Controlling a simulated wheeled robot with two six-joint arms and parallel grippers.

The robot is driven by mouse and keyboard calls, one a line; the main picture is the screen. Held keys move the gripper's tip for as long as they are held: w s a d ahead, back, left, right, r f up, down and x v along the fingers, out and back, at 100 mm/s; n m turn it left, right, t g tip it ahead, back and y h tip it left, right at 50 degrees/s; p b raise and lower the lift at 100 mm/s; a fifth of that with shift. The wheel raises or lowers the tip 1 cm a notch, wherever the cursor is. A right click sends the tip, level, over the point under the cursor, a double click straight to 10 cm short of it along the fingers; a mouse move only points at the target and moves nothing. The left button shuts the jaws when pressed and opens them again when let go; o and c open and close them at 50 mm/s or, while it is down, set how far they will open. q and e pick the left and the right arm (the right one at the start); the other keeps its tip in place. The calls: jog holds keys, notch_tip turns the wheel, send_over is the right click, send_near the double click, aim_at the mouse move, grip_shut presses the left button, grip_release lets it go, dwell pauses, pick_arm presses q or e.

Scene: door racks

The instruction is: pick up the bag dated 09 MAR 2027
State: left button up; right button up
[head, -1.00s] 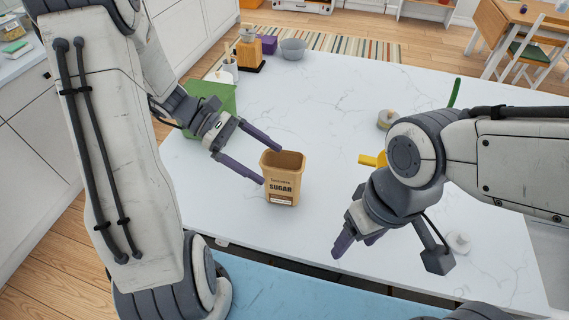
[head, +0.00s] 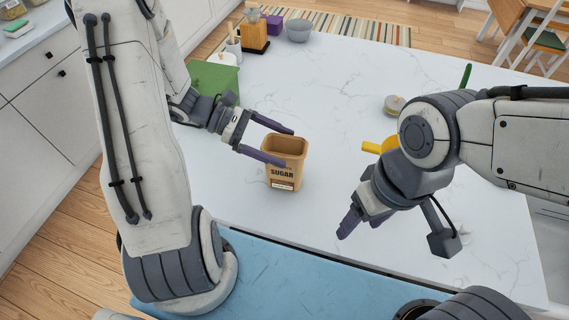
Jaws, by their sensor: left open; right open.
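An open-topped tan bag (head: 284,179) printed SUGAR stands upright on the white counter; a small label sits low on its front, and I cannot read a date on it. My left gripper (head: 288,147) is open at the top of this bag. Its nearer finger overlaps the upper front of the bag, and its farther finger reaches just behind the back rim; I cannot tell whether either touches. My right gripper (head: 358,226) hangs over the counter to the right of the bag, apart from it, its fingertips partly overlapping in this view.
A yellow item (head: 376,147) and a round lidded jar (head: 394,105) are near my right arm. A blender (head: 254,35) and grey bowl (head: 298,30) stand at the back. The middle of the white counter (head: 345,90) is clear.

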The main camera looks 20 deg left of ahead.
aim_at(297, 152)
pick_arm(q)
jog(key=p+x, duration=0.1)
jog(key=x, duration=0.3)
jog(key=shift+w+d+f, duration=0.1)
jog(key=shift+d, duration=0.2)
jog(key=shift+c, duration=0.3)
grip_shut()
